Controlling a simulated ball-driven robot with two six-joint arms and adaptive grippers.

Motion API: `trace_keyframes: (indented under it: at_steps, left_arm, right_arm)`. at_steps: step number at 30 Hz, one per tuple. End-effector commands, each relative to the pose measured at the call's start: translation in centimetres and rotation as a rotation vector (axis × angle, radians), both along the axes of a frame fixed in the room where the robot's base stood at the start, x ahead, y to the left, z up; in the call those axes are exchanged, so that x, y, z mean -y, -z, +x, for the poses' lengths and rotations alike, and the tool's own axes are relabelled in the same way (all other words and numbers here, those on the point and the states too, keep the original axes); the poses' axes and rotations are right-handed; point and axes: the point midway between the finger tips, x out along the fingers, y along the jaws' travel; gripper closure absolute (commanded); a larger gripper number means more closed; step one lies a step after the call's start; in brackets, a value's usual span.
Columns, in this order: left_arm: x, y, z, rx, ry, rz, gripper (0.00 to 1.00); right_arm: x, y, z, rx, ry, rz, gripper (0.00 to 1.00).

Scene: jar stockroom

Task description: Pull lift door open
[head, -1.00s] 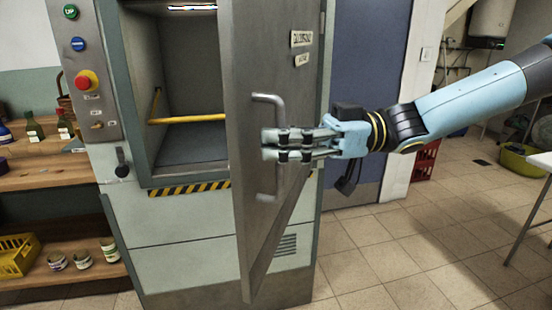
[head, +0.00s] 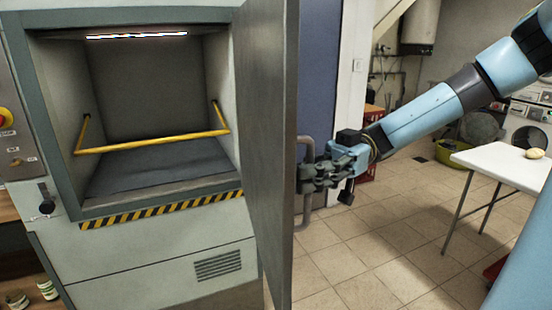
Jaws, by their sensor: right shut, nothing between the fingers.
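The lift door (head: 268,150) is a grey metal panel swung wide open, seen nearly edge-on. Its bar handle (head: 305,215) is on the outer face, on the right side of the door. My right gripper (head: 304,178) is shut at the handle, with its fingertips overlapping the bar in the picture; nothing shows between the fingers. The lift (head: 165,262) stands open on the left, with a lit, empty-looking compartment (head: 130,70) and a yellow bar (head: 150,145) across it. My left gripper is out of view.
A white table (head: 505,160) with a small pale object (head: 536,153) stands at right. A green-yellow tub (head: 452,153) and a red crate (head: 366,170) are behind. A wooden shelf (head: 18,262) is at far left. Tiled floor (head: 370,250) is free right of the door.

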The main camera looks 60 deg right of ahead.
Motion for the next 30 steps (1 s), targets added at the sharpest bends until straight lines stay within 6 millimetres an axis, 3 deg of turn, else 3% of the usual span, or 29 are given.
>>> trace_keyframes:
  at_steps: [5,17,22,30]
  left_arm:
    - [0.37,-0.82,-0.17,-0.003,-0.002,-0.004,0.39]
    - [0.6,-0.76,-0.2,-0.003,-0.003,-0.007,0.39]
    - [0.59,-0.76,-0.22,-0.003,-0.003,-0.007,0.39]
    - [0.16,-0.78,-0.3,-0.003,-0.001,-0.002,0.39]
  right_arm:
    - [1.02,-0.34,-0.54,0.004,0.009,0.002,1.0]
    - [1.11,-0.12,-0.77,0.001,0.007,0.003,1.0]
    - [1.07,-0.07,-0.83,0.0,0.006,0.002,0.78]
    - [1.11,0.0,-0.94,-0.002,0.003,0.001,0.78]
